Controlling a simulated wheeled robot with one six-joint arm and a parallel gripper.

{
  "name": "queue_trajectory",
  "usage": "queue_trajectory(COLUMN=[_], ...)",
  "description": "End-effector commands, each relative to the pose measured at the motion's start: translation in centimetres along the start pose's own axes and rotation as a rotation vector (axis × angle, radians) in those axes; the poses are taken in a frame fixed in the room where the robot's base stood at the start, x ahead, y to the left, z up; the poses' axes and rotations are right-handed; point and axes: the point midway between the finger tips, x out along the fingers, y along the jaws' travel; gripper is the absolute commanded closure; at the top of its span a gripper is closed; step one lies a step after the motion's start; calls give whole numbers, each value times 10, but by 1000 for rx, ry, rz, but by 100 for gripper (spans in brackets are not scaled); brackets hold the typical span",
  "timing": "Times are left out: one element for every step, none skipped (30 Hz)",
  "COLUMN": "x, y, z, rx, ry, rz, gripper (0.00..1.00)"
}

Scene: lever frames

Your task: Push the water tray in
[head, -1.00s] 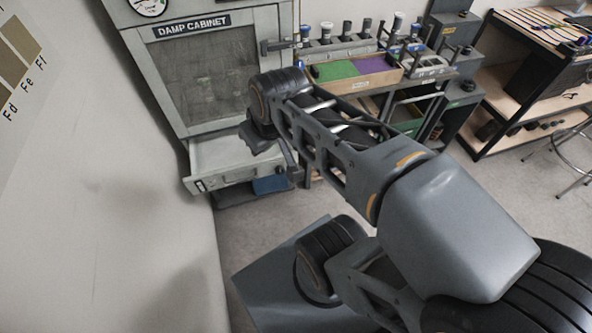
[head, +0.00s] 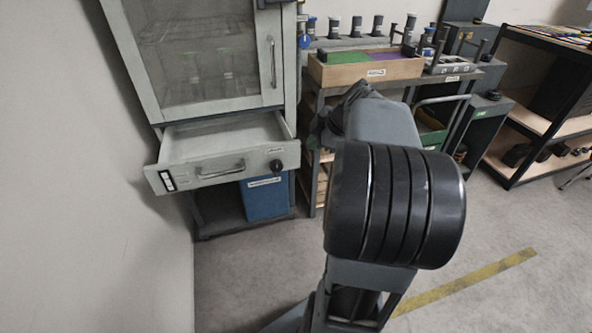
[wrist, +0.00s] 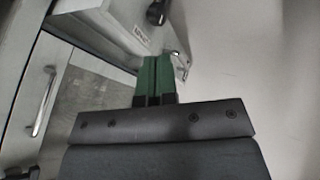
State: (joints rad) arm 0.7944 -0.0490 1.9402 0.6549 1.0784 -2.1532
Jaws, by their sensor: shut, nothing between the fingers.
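The water tray (head: 235,172) is a pale grey drawer under the cabinet, pulled out so that its open inside shows. Its front has a bar handle, a black knob and a label. In the wrist view the tray front (wrist: 122,38) is at the top, with the knob, label and handle beyond my fingers. My gripper (wrist: 154,72) has green fingers, shut together and empty. They overlap the tray front in that picture; I cannot tell whether they touch. In the head view my arm hides the fingers.
The damp cabinet (head: 205,105) has a closed glass door with a vertical handle. A blue bin (head: 265,198) stands below the tray. A cart with a wooden box (head: 365,70) is at the right. The wall is close on the left; the floor in front is clear.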

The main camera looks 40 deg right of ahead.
Motion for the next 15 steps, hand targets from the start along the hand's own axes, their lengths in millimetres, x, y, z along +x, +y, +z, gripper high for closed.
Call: queue_trajectory(x=[8, 10, 11, 13, 14, 17, 20, 24, 29, 34, 39, 46, 52, 58, 66], y=[-2, -1, 0, 0, 0, 1, 1, 1, 1, 1, 1, 1, 1, 1, 1], z=[10, 13, 16, 17, 18, 19, 20, 20, 20, 20, 20, 20, 19, 19, 19], rx=[-16, -25, -36, -41, -47, -53, -56, -57, -59, -59, -59, -59, -59, -59, -58], ry=[3, 6, 8, 10, 11, 12, 12, 12, 13, 14, 13, 14, 14, 14, 14], rz=[7, 11, 15, 17, 19, 20, 20, 20, 19, 18, 19, 19, 18, 18, 17], gripper=[100, 100, 100, 100, 100, 100, 100, 100, 100, 100, 100, 100, 100, 100, 100])
